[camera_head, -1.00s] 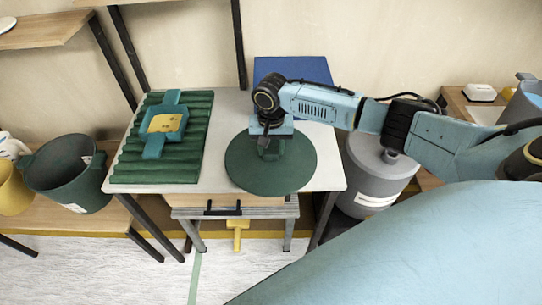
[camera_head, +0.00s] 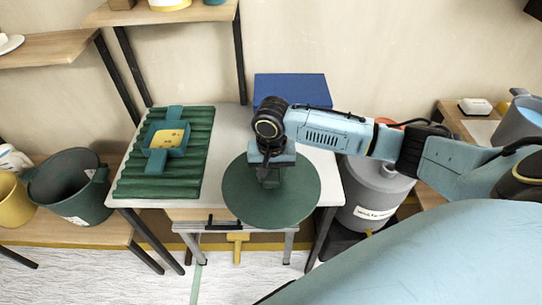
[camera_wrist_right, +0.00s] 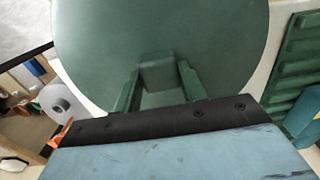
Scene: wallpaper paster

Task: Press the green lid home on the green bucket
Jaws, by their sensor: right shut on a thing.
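The green lid (camera_head: 240,195) is a flat dark green disc over the front of the table. My right gripper (camera_head: 271,178) points down and is shut on the lid's block handle. In the right wrist view the fingers (camera_wrist_right: 158,88) sit on both sides of the handle (camera_wrist_right: 160,68), and the lid (camera_wrist_right: 210,40) spreads beyond them. The lid's near edge overlaps the table's front edge. The green bucket (camera_head: 85,207) stands open-topped and upright on a low wooden bench at the far left, well apart from the lid. My left gripper is not in view.
On the white table (camera_head: 232,128), a green corrugated board (camera_head: 195,150) carries a green tray with a yellow inside (camera_head: 168,137). A blue box (camera_head: 295,88) is behind. A yellow bucket (camera_head: 12,198) stands beside the green one. A grey lidded bin (camera_head: 378,190) is right of the table.

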